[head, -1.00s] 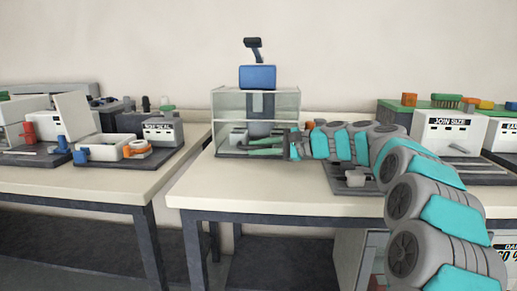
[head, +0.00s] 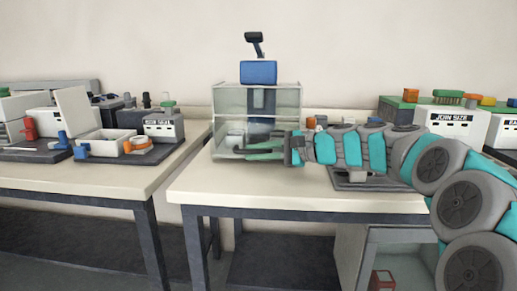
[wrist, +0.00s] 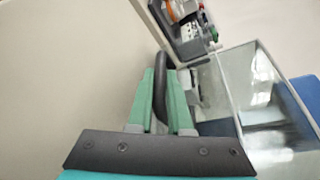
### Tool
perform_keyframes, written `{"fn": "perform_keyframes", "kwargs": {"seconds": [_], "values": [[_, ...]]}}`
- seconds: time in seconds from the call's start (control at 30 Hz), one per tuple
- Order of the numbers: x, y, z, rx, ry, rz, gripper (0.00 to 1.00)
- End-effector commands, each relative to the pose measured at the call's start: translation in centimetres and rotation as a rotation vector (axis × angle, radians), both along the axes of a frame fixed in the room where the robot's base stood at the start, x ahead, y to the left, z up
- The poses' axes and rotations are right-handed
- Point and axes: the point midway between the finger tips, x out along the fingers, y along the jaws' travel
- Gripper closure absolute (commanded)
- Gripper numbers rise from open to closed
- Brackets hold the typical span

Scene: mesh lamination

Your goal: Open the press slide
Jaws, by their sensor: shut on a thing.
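The press (head: 257,95) is a clear-walled box on the middle table, with a blue block (head: 258,73) and a dark lever on top. My gripper (head: 264,150) reaches in from the right, its green fingers low at the press front. In the wrist view my gripper (wrist: 160,85) is shut on a dark curved handle (wrist: 162,62), which lies between the fingers. The clear press wall (wrist: 225,85) and blue block (wrist: 300,100) are to the right there. The slide itself is hard to make out behind the fingers and clear panels.
Stations with a white tray (head: 103,142) and orange and blue parts stand on the left table. A white "JOIN SIZE" station (head: 455,127) stands at right, behind my arm. The table top (head: 240,185) in front of the press is bare. A gap separates the two tables.

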Motion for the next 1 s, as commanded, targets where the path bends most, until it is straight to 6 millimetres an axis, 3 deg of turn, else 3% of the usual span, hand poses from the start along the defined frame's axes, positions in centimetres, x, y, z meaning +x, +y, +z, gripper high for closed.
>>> {"fn": "perform_keyframes", "kwargs": {"seconds": [0.2,0.43,0.7,1.0], "values": [[-4.2,0.2,0.1,0.001,0.000,0.003,1.00],[-7.4,0.3,0.0,0.001,0.002,0.004,1.00],[-8.8,0.3,-0.1,-0.002,0.001,-0.001,1.00],[-8.9,0.3,-0.2,-0.002,0.002,0.000,1.00]]}}
